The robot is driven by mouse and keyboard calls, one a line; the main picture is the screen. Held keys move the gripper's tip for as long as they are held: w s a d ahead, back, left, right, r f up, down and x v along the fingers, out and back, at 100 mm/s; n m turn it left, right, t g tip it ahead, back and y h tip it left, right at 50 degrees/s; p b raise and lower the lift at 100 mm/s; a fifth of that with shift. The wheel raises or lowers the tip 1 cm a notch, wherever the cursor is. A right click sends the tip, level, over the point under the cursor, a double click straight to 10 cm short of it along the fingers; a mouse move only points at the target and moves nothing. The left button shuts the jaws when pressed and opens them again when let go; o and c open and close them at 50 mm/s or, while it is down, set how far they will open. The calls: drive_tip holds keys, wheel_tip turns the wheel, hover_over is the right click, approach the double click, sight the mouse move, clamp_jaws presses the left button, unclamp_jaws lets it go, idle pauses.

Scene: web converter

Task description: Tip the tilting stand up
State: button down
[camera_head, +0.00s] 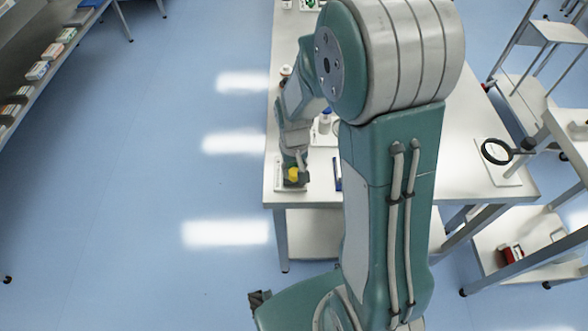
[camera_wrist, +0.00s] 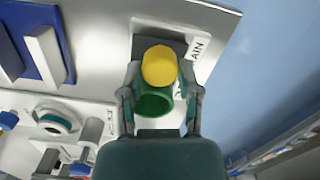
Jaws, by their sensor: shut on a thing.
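In the wrist view, my gripper (camera_wrist: 160,82) has its two fingers on either side of a green cylindrical piece (camera_wrist: 153,104) with a round yellow top (camera_wrist: 159,65), and it is shut on this piece. The piece is over a dark grey square on a white plate (camera_wrist: 205,49) with a partly hidden label ending in "AIN". In the head view, the yellow top (camera_head: 293,173) shows at my gripper (camera_head: 293,164), near the table's front left corner. I cannot tell for sure which thing is the tilting stand.
A blue panel with a white block (camera_wrist: 45,55) lies beside the plate. A white ring-shaped part (camera_wrist: 56,121) and other small fittings are further left in the wrist view. The table edge (camera_wrist: 225,12) is close, with open blue floor (camera_head: 150,180) beyond. A black ring (camera_head: 497,151) stands at right.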

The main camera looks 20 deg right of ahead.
sight(294, 167)
drive_tip(key=shift+w+d+r+g+y, duration=0.25)
drive_tip(key=shift+w+r+g, duration=0.25)
drive_tip(key=shift+g, duration=0.35)
drive_tip(key=shift+w+d+r+g+y, duration=0.1)
drive_tip(key=shift+w+r+g+y, duration=0.15)
drive_tip(key=shift+w+r+g, duration=0.45)
drive_tip(key=shift+w+d+r+g+y, duration=0.2)
drive_tip(key=shift+w+g, duration=0.25)
drive_tip(key=shift+g, duration=0.3)
drive_tip(key=shift+w+d+r+g+y, duration=0.15)
drive_tip(key=shift+w+g+y, duration=0.2)
drive_tip(key=shift+g, duration=0.35)
drive_tip(key=shift+w, duration=0.15)
drive_tip(key=shift+c, duration=1.5)
unclamp_jaws()
drive_tip(key=shift+r, duration=0.15)
drive_tip(key=v, duration=1.1)
drive_tip(key=shift+w+r, duration=0.2)
drive_tip(key=shift+w, duration=0.2)
